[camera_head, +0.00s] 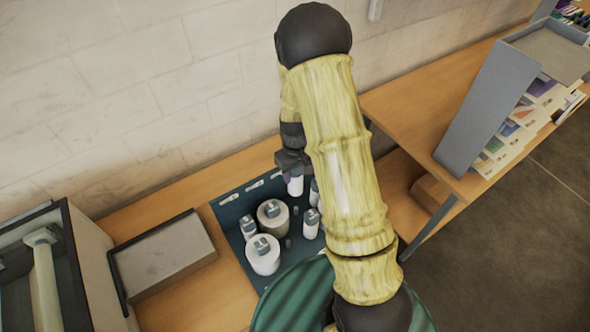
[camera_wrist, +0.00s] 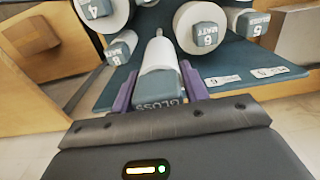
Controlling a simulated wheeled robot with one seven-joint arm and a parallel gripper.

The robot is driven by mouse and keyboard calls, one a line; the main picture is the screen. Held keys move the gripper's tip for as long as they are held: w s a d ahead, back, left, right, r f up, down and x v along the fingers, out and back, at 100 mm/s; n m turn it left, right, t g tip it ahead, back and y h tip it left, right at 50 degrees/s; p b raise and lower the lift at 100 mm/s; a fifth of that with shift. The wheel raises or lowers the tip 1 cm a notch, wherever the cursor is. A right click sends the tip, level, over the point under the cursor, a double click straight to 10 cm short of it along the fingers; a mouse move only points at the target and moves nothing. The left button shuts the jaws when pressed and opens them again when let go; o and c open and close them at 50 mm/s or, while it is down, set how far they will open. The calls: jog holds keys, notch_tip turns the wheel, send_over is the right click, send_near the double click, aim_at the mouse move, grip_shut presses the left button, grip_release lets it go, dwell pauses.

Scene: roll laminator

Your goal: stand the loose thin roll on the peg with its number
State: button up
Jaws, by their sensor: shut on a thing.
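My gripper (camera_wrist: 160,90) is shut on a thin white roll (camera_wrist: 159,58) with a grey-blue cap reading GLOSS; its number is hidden. The purple fingers sit on both sides of the cap. In the head view my gripper (camera_head: 293,165) is above the back of the teal peg board (camera_head: 228,208), with the roll (camera_head: 296,187) hanging below it, roughly upright. A bare peg (camera_head: 288,243) stands among the rolls.
Thick rolls (camera_head: 272,216) (camera_head: 263,256) and thin rolls (camera_head: 248,228) (camera_head: 311,223) stand close around on the board. Number labels (camera_wrist: 223,80) lie along its back edge.

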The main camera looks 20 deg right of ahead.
jog(key=shift+s+f, duration=0.1)
jog(key=shift+f+b, duration=4.35)
jog(key=shift+f, duration=1.85)
jog(key=shift+d+f+b, duration=0.1)
jog(key=shift+f+b, duration=0.5)
jog(key=shift+f, duration=0.05)
jog(key=shift+f, duration=0.25)
jog(key=shift+f+b, duration=0.15)
jog(key=shift+b, duration=0.2)
jog(key=shift+f, duration=0.1)
jog(key=shift+f, duration=0.1)
jog(key=shift+f+b, duration=0.2)
jog(key=shift+b, duration=0.1)
